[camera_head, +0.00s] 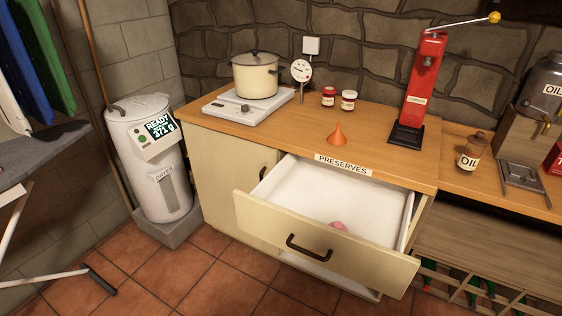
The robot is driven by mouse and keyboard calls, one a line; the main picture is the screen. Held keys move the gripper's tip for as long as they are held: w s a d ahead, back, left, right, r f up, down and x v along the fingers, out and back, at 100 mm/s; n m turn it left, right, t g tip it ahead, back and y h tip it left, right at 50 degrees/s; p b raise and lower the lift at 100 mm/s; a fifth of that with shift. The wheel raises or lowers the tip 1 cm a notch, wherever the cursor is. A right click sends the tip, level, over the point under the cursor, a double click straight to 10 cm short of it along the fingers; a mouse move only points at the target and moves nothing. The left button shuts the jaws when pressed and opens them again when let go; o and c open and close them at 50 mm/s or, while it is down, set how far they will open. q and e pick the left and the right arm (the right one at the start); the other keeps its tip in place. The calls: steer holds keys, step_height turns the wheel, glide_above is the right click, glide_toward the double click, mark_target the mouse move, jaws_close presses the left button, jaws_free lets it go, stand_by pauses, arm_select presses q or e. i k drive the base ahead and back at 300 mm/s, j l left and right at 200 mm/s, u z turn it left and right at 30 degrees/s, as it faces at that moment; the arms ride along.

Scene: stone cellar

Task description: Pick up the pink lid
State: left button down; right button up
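A small pink round object (339,227), which looks like the pink lid, lies inside the open drawer (325,245) of the wooden-topped cabinet. It is close behind the drawer's front panel, which hides its lower part. The rest of the white drawer floor in view is bare. Neither of my grippers is in view.
On the counter (260,135) are a pot on a hob (255,78), two small red jars, an orange funnel (338,135) and a red capper (420,90). A white dryer (155,165) stands left. The pulled-out drawer juts over the tiled floor.

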mark_target(338, 225)
steer(key=z, duration=2.7)
steer(key=u, duration=0.4)
steer(key=j+u, duration=0.1)
steer(key=u, duration=0.3)
steer(key=j+u, duration=0.1)
steer(key=u, duration=0.65)
steer(key=i+j, duration=0.1)
steer(key=j, duration=0.2)
steer(key=i+j, duration=0.15)
steer(key=j, duration=0.15)
steer(key=i+j, duration=0.1)
steer(key=j, duration=0.2)
